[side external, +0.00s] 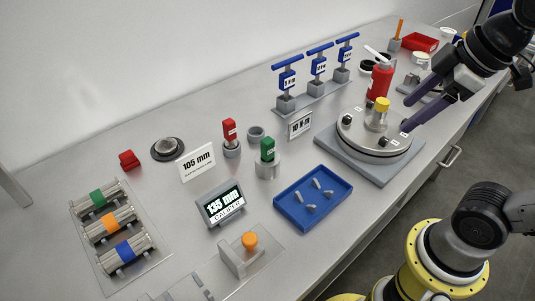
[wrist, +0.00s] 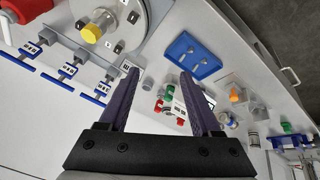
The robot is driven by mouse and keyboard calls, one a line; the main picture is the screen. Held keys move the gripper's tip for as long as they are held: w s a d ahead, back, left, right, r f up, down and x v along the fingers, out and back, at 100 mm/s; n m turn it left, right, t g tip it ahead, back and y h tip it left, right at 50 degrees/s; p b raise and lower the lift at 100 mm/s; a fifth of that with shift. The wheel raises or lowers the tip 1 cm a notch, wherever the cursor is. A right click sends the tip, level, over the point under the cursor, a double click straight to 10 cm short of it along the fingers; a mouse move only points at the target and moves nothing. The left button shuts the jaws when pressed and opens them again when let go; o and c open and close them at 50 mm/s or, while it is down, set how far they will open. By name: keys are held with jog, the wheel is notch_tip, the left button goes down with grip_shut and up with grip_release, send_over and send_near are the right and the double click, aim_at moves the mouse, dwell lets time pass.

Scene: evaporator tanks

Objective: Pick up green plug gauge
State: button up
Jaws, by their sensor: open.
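A green-topped gauge (side external: 267,150) with a small white label stands upright in a grey metal cylinder, mid-bench. A green-banded metal cylinder (side external: 97,198) lies in the rack at the left. I cannot tell for certain which is the plug gauge. In the wrist view, green parts (wrist: 170,90) show between and beyond my fingers, and the green-banded cylinder (wrist: 286,127) is far right. My gripper (side external: 420,103) is open and empty, above the bench by the round turntable. It also shows in the wrist view (wrist: 159,74), apart from both green things.
A red-topped gauge (side external: 229,131) stands near the green-topped one. A blue tray (side external: 286,212) holds several small pieces. The turntable (side external: 350,147) carries a yellow-capped part (side external: 382,104); a red bottle (side external: 379,82) stands behind. Blue-handled posts (side external: 318,67) and a display (side external: 220,204) stand nearby.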

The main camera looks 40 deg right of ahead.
jog(key=w+a+r+n+g, duration=0.2)
jog(key=w+a+r+n, duration=0.1)
jog(key=w+r+n, duration=0.4)
jog(key=n+g, duration=0.3)
jog(key=n, duration=0.2)
send_over(268, 140)
jog(key=d, duration=0.2)
notch_tip(268, 140, down, 7)
jog(key=f, duration=0.6)
jog(key=a+f, duration=0.1)
jog(key=f, duration=0.2)
jog(key=shift+s+a+f, duration=0.1)
jog(key=shift+s+f, duration=0.1)
jog(key=shift+f, duration=0.15)
jog(key=shift+w+a+f, duration=0.1)
jog(key=shift+a+f, duration=0.05)
jog(key=shift+f, duration=0.85)
jog(key=shift+w+a+f, duration=0.1)
jog(key=shift+f, duration=0.9)
jog(key=shift+w+a+f, duration=0.1)
jog(key=shift+a+f, duration=0.05)
jog(key=shift+f, duration=0.85)
grip_shut()
